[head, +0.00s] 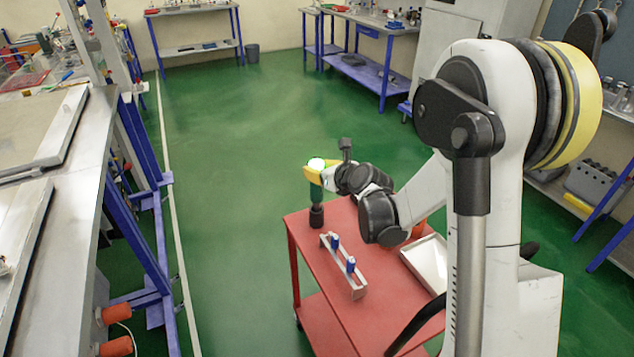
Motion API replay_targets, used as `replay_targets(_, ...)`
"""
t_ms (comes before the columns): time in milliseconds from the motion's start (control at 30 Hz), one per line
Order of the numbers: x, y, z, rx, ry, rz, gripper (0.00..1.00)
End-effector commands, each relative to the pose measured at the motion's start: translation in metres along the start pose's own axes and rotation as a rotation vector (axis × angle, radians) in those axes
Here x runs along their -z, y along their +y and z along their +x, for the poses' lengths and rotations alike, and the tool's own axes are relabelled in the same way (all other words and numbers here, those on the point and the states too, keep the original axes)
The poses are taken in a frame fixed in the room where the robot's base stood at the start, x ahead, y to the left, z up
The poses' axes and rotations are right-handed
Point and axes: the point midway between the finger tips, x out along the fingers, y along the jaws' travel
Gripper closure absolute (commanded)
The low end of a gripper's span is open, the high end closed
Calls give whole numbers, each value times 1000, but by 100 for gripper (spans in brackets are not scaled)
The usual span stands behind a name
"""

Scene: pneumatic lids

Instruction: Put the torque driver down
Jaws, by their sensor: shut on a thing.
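The torque driver (316,194) is upright, with a dark green body and a wider black lower end. My gripper (318,172), with yellow fingers, is shut around its upper part. The driver is over the far left corner of the red cart's top (375,305). Its lower end appears at or just above the cart surface; I cannot tell whether it touches. The fingers and wrist hide part of the driver's upper end.
A pale tray (430,262) is at the right, and an orange object (418,228) is partly hidden behind my arm. A workbench (75,190) stands left across green floor.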

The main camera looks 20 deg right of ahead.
Motion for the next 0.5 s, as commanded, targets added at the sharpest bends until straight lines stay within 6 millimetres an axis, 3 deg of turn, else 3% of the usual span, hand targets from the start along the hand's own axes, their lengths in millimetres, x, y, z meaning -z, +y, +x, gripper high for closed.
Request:
replay_targets(167, 25, 0, 12, 1, -1, 0, 100)
replay_targets(367, 27, 0, 12, 0, 0, 0, 100)
replay_targets(400, 27, 1, 13, -1, 1, -1, 65)
replay_targets(467, 27, 1, 13, -1, 1, -1, 49)
replay_targets(500, 27, 1, 13, 0, 1, -1, 49)
